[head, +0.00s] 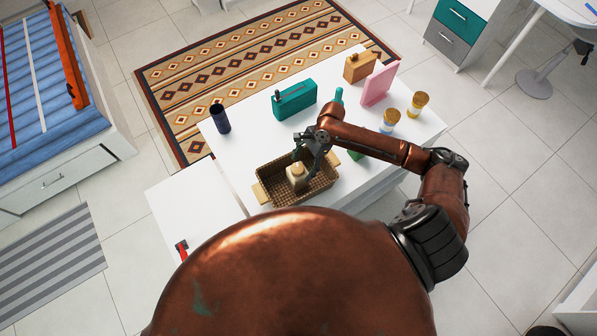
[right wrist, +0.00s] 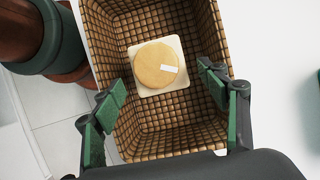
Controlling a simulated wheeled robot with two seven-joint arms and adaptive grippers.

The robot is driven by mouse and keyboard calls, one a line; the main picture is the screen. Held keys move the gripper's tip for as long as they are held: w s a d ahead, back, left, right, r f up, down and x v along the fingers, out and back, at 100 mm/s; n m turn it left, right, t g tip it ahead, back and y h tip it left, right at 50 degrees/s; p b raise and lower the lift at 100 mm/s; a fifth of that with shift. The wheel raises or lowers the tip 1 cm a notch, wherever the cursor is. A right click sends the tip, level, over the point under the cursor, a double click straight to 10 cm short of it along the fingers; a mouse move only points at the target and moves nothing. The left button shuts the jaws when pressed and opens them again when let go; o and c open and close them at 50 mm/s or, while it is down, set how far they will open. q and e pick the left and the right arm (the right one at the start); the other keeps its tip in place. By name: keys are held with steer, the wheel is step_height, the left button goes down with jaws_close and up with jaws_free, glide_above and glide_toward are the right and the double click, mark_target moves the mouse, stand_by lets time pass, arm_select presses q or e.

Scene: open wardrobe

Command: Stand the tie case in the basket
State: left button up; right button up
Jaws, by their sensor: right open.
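The woven brown basket (head: 318,195) stands on the white table, and it fills the middle of the right wrist view (right wrist: 107,45). A cream square bottle with a round wooden-coloured cap (head: 297,177) stands upright inside it; its cap (right wrist: 156,65) shows from above. My right gripper (head: 308,148) is over the basket, open, with nothing between its fingers (right wrist: 163,95). The bottle is beyond the fingertips in the wrist view. A dark blue upright cylinder (head: 220,119) stands at the table's left; I cannot tell for sure whether it is the tie case. My left gripper is not in view.
A teal case (head: 295,101), a wooden box (head: 359,67), a pink upright panel (head: 380,84) and two jars with orange-brown lids (head: 417,104) (head: 389,121) stand on the table (head: 250,140). A teal bottle is partly behind my right arm. Free tabletop lies left of the basket.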

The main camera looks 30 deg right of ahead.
steer(key=v, duration=0.5)
steer(key=shift+r, duration=0.25)
